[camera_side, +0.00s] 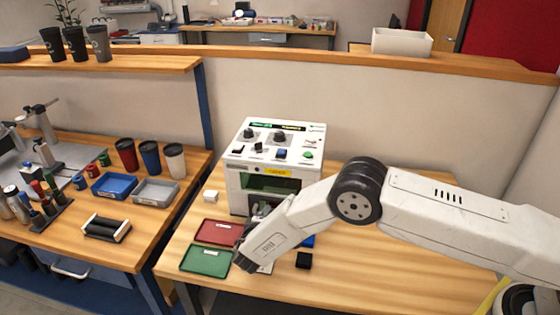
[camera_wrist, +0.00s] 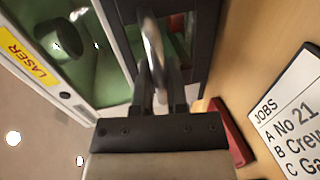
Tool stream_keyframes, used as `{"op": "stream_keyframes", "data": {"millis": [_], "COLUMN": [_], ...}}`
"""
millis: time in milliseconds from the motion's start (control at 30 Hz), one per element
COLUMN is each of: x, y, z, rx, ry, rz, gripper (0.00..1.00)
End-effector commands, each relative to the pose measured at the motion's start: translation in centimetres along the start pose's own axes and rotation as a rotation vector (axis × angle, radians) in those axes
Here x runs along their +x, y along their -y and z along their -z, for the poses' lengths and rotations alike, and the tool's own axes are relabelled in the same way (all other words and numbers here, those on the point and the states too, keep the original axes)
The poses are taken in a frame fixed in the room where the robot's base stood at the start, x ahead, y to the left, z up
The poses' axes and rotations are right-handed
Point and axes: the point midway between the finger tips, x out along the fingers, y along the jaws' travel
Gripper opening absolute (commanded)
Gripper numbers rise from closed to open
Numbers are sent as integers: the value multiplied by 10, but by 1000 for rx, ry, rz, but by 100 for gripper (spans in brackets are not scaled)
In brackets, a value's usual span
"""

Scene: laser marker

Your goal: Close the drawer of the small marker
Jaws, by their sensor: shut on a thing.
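The small marker (camera_side: 282,139) is a white box with knobs and buttons on top and a yellow label on its front. Its front opening (camera_side: 282,184) shows a green inside. In the wrist view, the marker's white and green edge (camera_wrist: 83,30) lies at the upper left, beside a dark drawer front (camera_wrist: 203,50). A curved silver handle (camera_wrist: 152,45) stands on that front. My gripper (camera_wrist: 160,92) is shut on the handle, its two dark fingers on either side of it. In the side view my arm hides most of the drawer, so how far out it is cannot be told.
A red tray (camera_side: 215,231) and a green tray (camera_side: 206,261) lie left of my arm. A white card headed JOBS (camera_wrist: 290,120) is at the wrist view's right. The wooden table's front right is clear.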

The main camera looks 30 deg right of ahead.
Motion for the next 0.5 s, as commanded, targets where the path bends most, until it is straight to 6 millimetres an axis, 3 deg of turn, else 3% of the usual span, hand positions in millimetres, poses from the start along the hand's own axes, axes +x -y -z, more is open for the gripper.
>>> {"op": "stream_keyframes", "data": {"millis": [300, 333, 400, 433, 500], "x": [5, 5, 5, 5, 4], "y": [-3, -3, -3, -2, -2], "z": [0, 0, 0, 0, 0], "rx": [4, 4, 4, 4, 3], "ry": [0, 1, 1, 1, 1], "rz": [-1, -1, -2, -2, -2], "gripper": [0, 20, 43, 50, 50]}}
